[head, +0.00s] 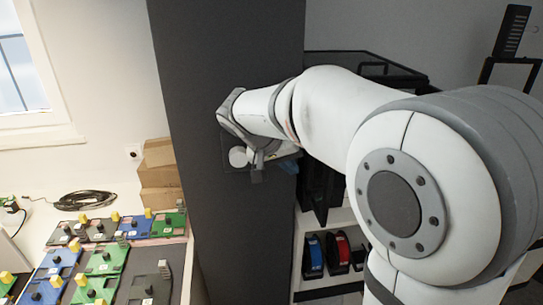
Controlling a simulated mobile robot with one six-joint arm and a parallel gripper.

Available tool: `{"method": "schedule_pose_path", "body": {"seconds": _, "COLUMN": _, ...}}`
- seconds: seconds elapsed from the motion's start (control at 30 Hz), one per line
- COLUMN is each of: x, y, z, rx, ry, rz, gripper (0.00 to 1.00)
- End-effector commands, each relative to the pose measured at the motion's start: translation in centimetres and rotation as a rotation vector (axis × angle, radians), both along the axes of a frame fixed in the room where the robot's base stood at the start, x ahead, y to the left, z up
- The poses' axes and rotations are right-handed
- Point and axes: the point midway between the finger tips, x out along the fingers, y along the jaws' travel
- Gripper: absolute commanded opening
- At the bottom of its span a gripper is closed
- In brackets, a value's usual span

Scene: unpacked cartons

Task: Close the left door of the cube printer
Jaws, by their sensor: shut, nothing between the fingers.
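A black-framed machine, which looks like the cube printer (375,66), stands behind my arm on the right. Its top edge shows above the arm, and most of its front is hidden by the arm. Black upright panels (318,190) show below the arm; I cannot tell whether one is the left door. My gripper (257,174) is shut and empty, to the left of these panels and in front of a dark grey upright surface in the picture. I see no clear contact with a door.
The tall dark upright surface (235,50) fills the middle. Below the printer, white shelving holds a blue spool (313,254) and a red spool (339,251).

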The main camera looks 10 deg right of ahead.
Motion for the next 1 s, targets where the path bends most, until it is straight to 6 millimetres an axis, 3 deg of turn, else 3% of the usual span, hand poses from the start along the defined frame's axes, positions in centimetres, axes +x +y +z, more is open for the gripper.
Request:
{"method": "schedule_pose_path", "body": {"seconds": 0.27, "x": -0.3, "y": -2.0, "z": 0.1, "rx": 0.000, "ry": 0.001, "rz": -0.002, "gripper": 0.00}}
{"method": "schedule_pose_path", "body": {"seconds": 0.5, "x": -0.3, "y": -2.1, "z": 0.0, "rx": 0.000, "ry": 0.000, "rz": -0.002, "gripper": 0.00}}
{"method": "schedule_pose_path", "body": {"seconds": 0.53, "x": -0.3, "y": -0.5, "z": 0.0, "rx": 0.000, "ry": 0.002, "rz": 0.006, "gripper": 0.00}}
{"method": "schedule_pose_path", "body": {"seconds": 0.63, "x": -0.4, "y": -1.6, "z": 0.0, "rx": 0.000, "ry": 0.001, "rz": 0.002, "gripper": 0.00}}
{"method": "schedule_pose_path", "body": {"seconds": 1.0, "x": -0.8, "y": -1.9, "z": 0.0, "rx": 0.000, "ry": 0.000, "rz": 0.079, "gripper": 0.00}}
